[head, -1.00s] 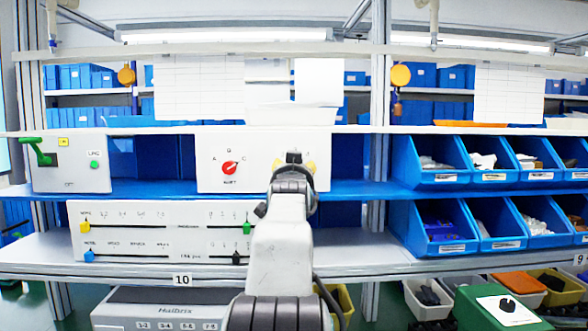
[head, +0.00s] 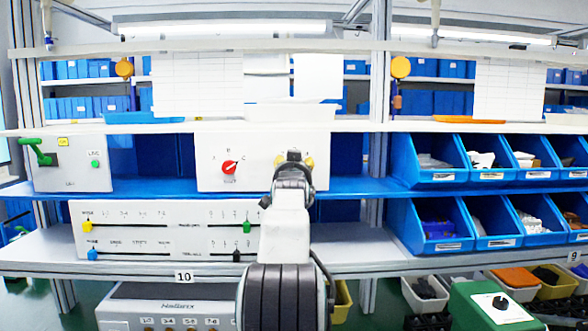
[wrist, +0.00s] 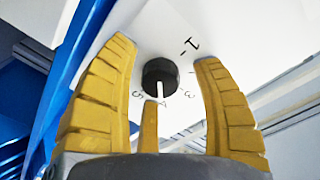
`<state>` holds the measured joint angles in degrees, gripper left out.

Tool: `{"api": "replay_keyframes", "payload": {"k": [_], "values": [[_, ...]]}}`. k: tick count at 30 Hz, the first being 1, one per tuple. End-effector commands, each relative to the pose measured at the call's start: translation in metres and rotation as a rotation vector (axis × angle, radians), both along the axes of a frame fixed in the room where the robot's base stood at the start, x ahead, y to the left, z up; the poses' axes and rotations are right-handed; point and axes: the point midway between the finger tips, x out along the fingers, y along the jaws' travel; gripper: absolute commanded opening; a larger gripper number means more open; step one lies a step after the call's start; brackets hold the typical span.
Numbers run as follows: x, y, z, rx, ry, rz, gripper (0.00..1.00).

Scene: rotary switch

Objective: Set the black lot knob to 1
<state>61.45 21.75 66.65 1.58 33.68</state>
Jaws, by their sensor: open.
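The black knob (wrist: 160,77) with a white pointer line sits on a white panel in the wrist view. Its pointer points down in that picture, toward a mark that looks like 4. The marks 1 (wrist: 192,44), 3 and 5 also show around it. My gripper (wrist: 166,50) is open, its yellow fingers on either side of the knob; contact cannot be told. In the head view my gripper (head: 294,162) is in front of the right part of the white panel (head: 262,140) and hides this knob.
A red knob (head: 230,168) with letter marks is on the same panel, left of my gripper. A slider panel (head: 150,230) stands below. Blue bins (head: 440,178) are at right. A green box with another black knob (head: 500,303) is at lower right.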

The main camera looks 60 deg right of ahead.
Motion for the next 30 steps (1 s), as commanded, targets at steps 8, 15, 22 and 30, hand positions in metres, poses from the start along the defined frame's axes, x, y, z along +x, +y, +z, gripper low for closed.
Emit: {"api": "replay_keyframes", "payload": {"k": [8, 15, 22, 30], "values": [[-0.0001, 0.0002, 0.0, 0.0, 0.0, 0.0, 0.47], [0.0, 0.0004, -0.0001, 0.001, 0.0, 0.001, 0.26], [0.0006, 0.0004, -0.0009, 0.001, 0.001, 0.001, 0.05], [0.0013, 0.0005, -0.0027, 0.0, 0.007, 0.002, 0.01]]}}
